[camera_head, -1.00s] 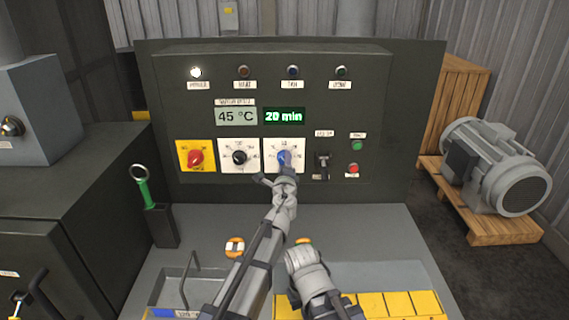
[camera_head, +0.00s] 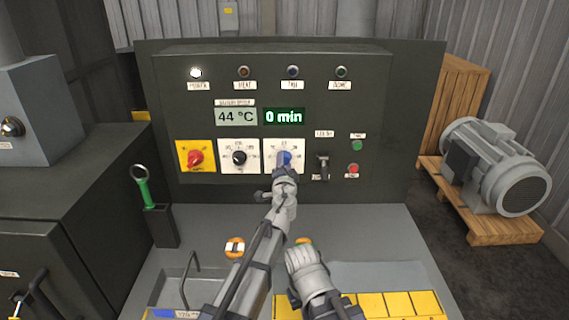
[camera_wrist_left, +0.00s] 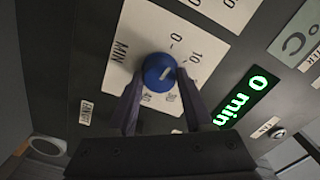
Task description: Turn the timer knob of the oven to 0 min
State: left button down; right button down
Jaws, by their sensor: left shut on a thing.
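The blue timer knob (camera_head: 284,157) sits on a white dial plate (camera_head: 272,145) on the oven's dark front panel. My left gripper (camera_head: 284,172) is at the knob and hides its lower part in the head view. In the left wrist view, the two dark fingers (camera_wrist_left: 158,82) are shut on the blue knob (camera_wrist_left: 159,69), one on each side. The green timer display (camera_head: 284,116) reads 0 min, and it also shows in the left wrist view (camera_wrist_left: 246,99).
A black knob (camera_head: 239,158) and a red knob on yellow (camera_head: 195,158) are to the left. A black lever (camera_head: 322,165) and green (camera_head: 357,146) and red (camera_head: 353,169) buttons are to the right. The temperature display (camera_head: 236,116) reads 44 °C.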

pick_arm(q)
jog(key=shift+n, duration=0.8)
jog(key=shift+s, duration=0.1)
jog(key=shift+c, duration=1.5)
grip_release()
jog(key=s, duration=0.7)
jog(key=shift+s, duration=0.3)
jog(key=shift+f, duration=0.1)
